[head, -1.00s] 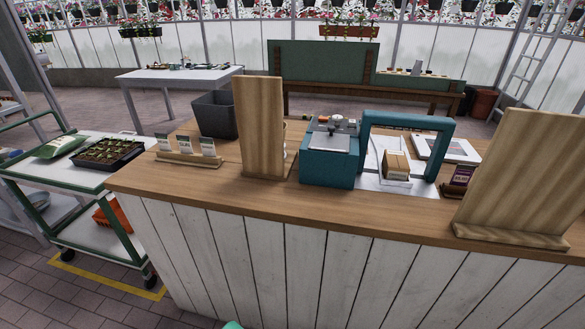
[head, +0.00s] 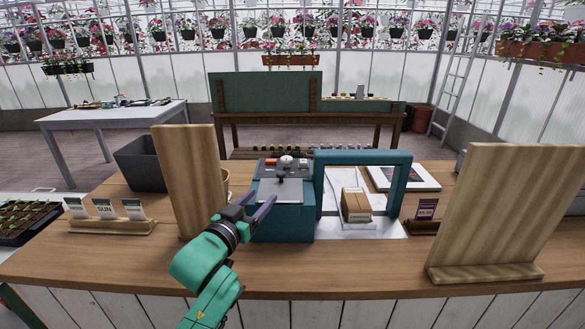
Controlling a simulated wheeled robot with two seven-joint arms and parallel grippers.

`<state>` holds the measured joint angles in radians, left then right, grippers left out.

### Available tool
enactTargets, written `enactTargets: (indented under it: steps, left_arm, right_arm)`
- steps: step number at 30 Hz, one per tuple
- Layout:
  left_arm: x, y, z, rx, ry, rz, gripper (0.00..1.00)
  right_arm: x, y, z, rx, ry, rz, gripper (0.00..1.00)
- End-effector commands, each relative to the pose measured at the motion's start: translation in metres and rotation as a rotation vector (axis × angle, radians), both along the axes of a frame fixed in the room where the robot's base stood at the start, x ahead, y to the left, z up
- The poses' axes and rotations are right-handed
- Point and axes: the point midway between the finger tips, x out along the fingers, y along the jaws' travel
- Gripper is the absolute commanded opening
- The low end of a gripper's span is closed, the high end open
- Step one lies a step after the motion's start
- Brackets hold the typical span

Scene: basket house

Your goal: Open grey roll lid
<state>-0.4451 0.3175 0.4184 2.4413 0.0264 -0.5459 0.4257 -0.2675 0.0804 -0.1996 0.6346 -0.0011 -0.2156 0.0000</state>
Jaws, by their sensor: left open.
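A teal machine (head: 282,225) stands on the wooden counter. A flat grey lid (head: 281,190) lies on its top, and I see no gap under it. A round grey knob (head: 286,163) and a small orange part show behind the lid. My left gripper (head: 259,200) is open, with nothing seen between its dark fingers. It is at the left front of the machine, near the lid's front left corner; I cannot tell whether it touches. The fingers cover part of the machine's left edge. My right gripper is not in view.
A teal arch (head: 363,158) joins the machine on the right, over a white plate with a cardboard box (head: 355,204). Upright wooden boards stand left (head: 190,180) and right (head: 505,210). A dark bin (head: 140,165) is behind the left board. The counter front (head: 340,270) is clear.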

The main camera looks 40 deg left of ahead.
Motion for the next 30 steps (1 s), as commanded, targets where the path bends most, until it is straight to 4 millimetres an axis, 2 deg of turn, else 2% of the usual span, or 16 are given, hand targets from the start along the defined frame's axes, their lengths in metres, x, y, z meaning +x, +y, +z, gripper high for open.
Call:
enactTargets:
  steps: [2,7,10,13,18,22,28,29,30]
  left_arm:
    - [0.008,0.002,0.002,0.0,-0.002,0.0,0.61]
    - [0.045,0.012,0.003,0.0,-0.001,0.001,0.61]
    - [0.072,0.019,0.003,-0.001,-0.001,0.001,0.61]
    - [0.098,0.026,0.002,0.0,0.0,0.001,0.61]
    - [0.129,0.034,-0.002,0.0,0.002,0.001,0.61]
    - [0.138,0.036,-0.003,0.0,0.002,0.0,0.61]
    - [0.139,0.036,-0.004,0.0,0.003,0.0,0.61]
    - [0.139,0.036,-0.004,0.0,0.003,0.0,0.57]
    - [0.139,0.036,-0.004,0.0,0.003,0.0,0.42]
  right_arm:
    - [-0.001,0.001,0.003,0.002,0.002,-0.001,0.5]
    - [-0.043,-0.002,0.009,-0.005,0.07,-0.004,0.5]
    - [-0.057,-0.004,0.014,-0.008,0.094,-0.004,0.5]
    - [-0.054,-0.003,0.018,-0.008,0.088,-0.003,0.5]
    - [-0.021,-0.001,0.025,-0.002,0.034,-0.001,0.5]
    - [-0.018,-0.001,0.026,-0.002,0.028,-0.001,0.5]
    - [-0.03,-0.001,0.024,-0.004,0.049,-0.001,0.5]
    - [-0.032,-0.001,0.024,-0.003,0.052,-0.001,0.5]
    - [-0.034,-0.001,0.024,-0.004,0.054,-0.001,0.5]
